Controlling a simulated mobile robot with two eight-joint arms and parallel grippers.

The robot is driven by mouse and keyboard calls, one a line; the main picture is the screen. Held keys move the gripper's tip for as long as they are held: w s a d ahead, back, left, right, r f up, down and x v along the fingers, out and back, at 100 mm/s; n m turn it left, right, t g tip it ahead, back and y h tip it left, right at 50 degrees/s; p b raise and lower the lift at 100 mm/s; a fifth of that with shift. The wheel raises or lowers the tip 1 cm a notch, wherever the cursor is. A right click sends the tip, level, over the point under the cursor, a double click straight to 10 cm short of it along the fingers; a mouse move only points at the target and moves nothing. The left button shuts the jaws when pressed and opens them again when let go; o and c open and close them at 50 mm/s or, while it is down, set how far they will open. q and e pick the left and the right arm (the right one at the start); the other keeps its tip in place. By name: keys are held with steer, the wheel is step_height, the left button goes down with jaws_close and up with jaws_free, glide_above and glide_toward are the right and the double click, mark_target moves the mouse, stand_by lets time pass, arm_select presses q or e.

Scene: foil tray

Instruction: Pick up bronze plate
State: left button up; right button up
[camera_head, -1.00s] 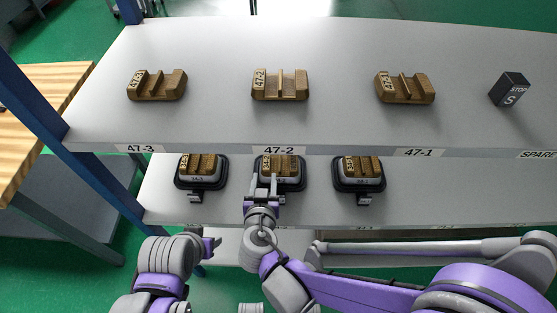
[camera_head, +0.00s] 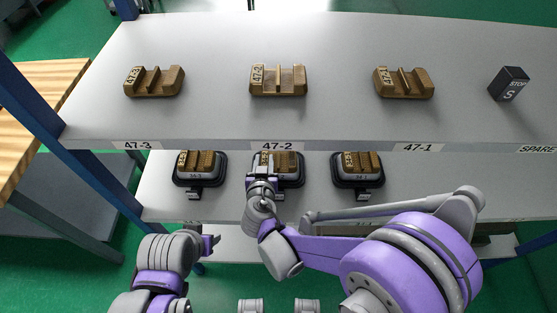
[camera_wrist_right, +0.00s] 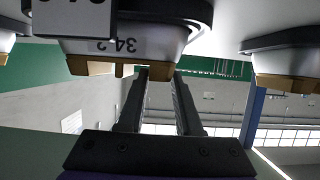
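The bronze plate (camera_head: 288,162) at my right gripper is a ridged block with a printed label. It sits on a grey block in the middle black tray (camera_head: 301,180) of the lower shelf. My right gripper (camera_head: 262,168) reaches over the plate's left part. In the right wrist view the plate (camera_wrist_right: 92,68) appears upside down under the grey block marked 34-2 (camera_wrist_right: 150,45). The two dark fingers (camera_wrist_right: 160,78) stand close together with bronze filling the gap between their tips. They look shut on it; the contact is partly hidden. My left gripper (camera_head: 208,244) is low at left, away from the plates; its fingers are unclear.
Similar bronze plates sit in trays to the left (camera_head: 200,160) and right (camera_head: 361,163). A blue post (camera_head: 75,160) stands at left.

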jaws_close()
stand_by(1.2)
